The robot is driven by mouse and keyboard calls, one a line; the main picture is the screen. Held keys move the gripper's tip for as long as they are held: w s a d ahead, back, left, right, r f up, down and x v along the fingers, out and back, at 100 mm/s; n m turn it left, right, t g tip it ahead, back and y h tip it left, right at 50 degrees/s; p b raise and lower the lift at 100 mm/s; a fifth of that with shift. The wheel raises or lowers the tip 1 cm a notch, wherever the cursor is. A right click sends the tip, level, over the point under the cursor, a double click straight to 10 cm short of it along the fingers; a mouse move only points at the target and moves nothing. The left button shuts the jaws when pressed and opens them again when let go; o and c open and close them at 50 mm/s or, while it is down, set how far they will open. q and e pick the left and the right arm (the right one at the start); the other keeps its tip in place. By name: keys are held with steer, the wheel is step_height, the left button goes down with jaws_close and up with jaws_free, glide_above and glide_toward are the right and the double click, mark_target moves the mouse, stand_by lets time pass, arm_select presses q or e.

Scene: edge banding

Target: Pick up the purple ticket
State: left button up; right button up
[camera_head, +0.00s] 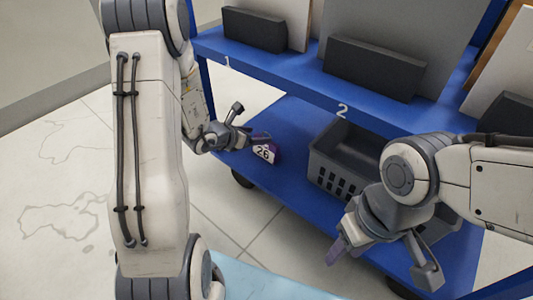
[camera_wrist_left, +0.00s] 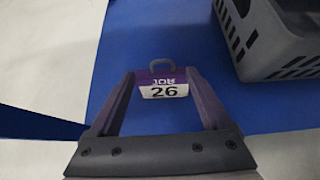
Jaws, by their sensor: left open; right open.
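The purple ticket (camera_head: 268,152) is a small tag with a white face marked 26, on the blue lower shelf of the cart. My left gripper (camera_head: 249,124) is open beside the ticket. In the left wrist view the ticket appears between the tips of the left gripper (camera_wrist_left: 158,75); I cannot tell if either finger touches it. My right gripper (camera_head: 381,262) is open and empty in front of the cart.
A grey basket (camera_head: 325,172) stands on the lower shelf (camera_head: 220,170), right of the ticket. The blue upper shelf (camera_head: 270,78), numbered 1 and 2, holds panels in dark blocks (camera_head: 373,68) and overhangs behind. The tiled floor (camera_head: 225,225) is clear at front left.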

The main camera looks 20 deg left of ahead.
arm_select(q)
steer(key=b+x, duration=0.4)
steer(key=x, duration=0.1)
steer(key=shift+d+f, duration=0.15)
steer(key=shift+f, duration=0.2)
steer(key=shift+w+d+f, duration=0.15)
steer(key=shift+w, duration=0.25)
jaws_close()
